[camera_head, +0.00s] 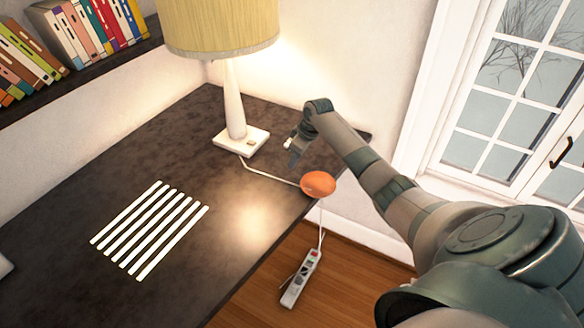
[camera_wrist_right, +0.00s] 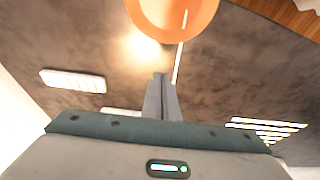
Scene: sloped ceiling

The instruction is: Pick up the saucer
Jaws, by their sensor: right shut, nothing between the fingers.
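The saucer is a round orange dish (camera_head: 318,183) at the right-hand edge of the dark desk. It also shows at the top of the right wrist view (camera_wrist_right: 172,14), partly cut off by the frame. My right gripper (camera_head: 292,165) is over the desk, just left of the saucer and apart from it in the head view. In the wrist view its fingers (camera_wrist_right: 161,80) are together, empty, and short of the saucer's rim. My left gripper is in neither view.
A lamp (camera_head: 236,100) with a yellow shade stands behind, its cord (camera_head: 268,174) running towards the saucer. White strips (camera_head: 150,228) lie on the desk (camera_head: 80,190). A power strip (camera_head: 301,279) is on the floor below. A window (camera_head: 510,100) is at right.

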